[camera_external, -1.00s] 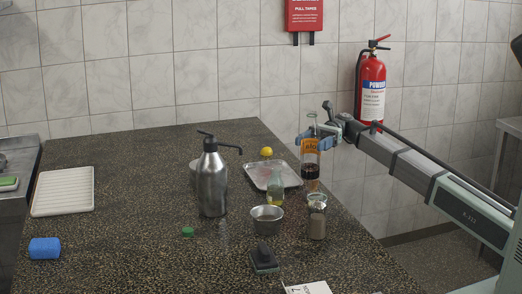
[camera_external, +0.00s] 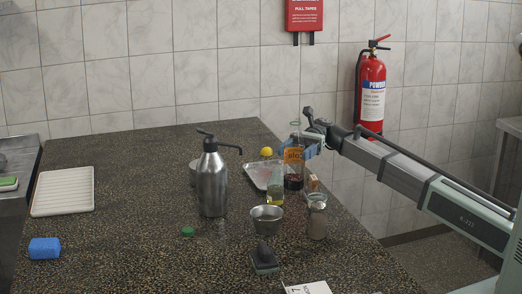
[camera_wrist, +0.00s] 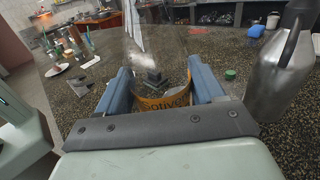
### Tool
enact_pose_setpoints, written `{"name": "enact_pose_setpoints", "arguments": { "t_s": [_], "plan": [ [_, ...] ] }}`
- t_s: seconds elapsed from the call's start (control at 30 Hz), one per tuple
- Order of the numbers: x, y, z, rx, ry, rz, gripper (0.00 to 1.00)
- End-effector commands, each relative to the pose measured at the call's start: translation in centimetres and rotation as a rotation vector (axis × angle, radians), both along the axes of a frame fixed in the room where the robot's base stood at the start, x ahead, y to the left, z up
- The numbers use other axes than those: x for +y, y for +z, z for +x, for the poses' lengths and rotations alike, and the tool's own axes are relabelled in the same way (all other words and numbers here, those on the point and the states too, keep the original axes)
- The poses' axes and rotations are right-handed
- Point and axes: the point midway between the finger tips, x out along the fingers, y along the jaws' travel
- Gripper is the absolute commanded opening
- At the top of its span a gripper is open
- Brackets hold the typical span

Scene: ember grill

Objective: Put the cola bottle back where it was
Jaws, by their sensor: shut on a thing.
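The cola bottle (camera_external: 293,180) is clear glass with dark liquid low in it and an orange label. My gripper (camera_external: 298,150) is shut on it around the label, and the bottle is upright. In the external view its lower part is beside the metal tray and behind a small greenish bottle (camera_external: 273,188); I cannot tell whether its base touches the counter. In the wrist view the bottle's label (camera_wrist: 165,101) shows between the blue fingers (camera_wrist: 165,92).
A metal tray (camera_external: 252,177), a steel pump flask (camera_external: 212,185), a steel bowl (camera_external: 266,225) and a shaker jar (camera_external: 316,222) stand close by. A brown block-like thing (camera_external: 312,183) stands just right of the bottle.

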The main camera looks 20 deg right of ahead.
Motion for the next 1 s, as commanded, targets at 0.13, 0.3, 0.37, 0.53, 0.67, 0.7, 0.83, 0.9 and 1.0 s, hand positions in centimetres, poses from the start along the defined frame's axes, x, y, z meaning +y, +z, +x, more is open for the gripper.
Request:
{"name": "enact_pose_setpoints", "arguments": {
  "t_s": [0.13,0.3,0.37,0.53,0.67,0.7,0.83,0.9,1.0],
  "plan": [
    [3.7,0.2,-3.7,0.000,0.071,0.001,0.26],
    [7.4,0.5,-8.1,0.000,0.149,0.001,0.26],
    [8.5,0.5,-9.7,0.000,0.177,0.001,0.26],
    [11.4,0.6,-14.7,0.001,0.253,0.001,0.26],
    [13.2,0.5,-18.7,0.001,0.310,0.001,0.26],
    [13.7,0.4,-20.0,0.001,0.326,0.001,0.26],
    [15.4,0.0,-24.0,0.001,0.366,0.001,0.26],
    [16.4,-0.2,-26.1,0.001,0.372,0.001,0.26],
    [17.9,-0.6,-28.9,0.001,0.365,-0.001,0.26]
  ]
}}
